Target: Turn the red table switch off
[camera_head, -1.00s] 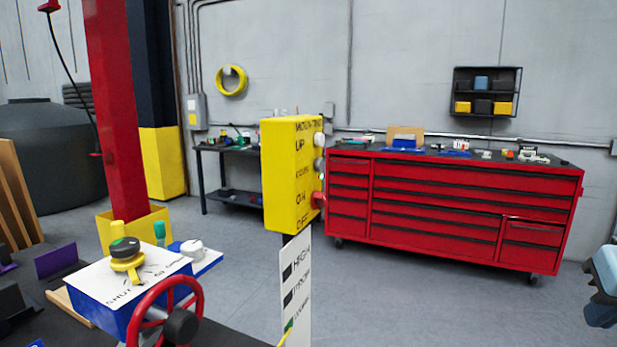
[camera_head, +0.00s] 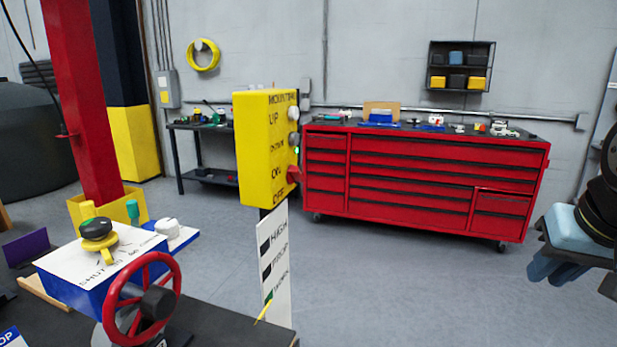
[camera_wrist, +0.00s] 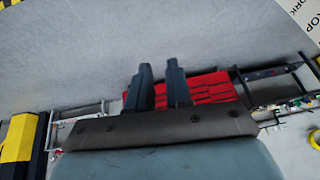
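A yellow control box (camera_head: 262,150) stands on a dark post in the middle of the head view, lettered UP, ON and OFF. On its right side sit a white button (camera_head: 293,112), a grey button (camera_head: 294,139) and a red switch (camera_head: 294,174) beside the ON and OFF lettering. A small green light shows near the switch. In the wrist view my gripper (camera_wrist: 158,84) has its two dark fingers apart with a gap between them and nothing held. The control box is not clear in the wrist view.
A workbench (camera_head: 215,325) at the lower left carries a red handwheel (camera_head: 119,304) and a blue valve box (camera_head: 75,287). A white lettered panel (camera_head: 279,300) stands below the control box. A red tool cabinet (camera_head: 420,180) stands behind. Grey floor is open between.

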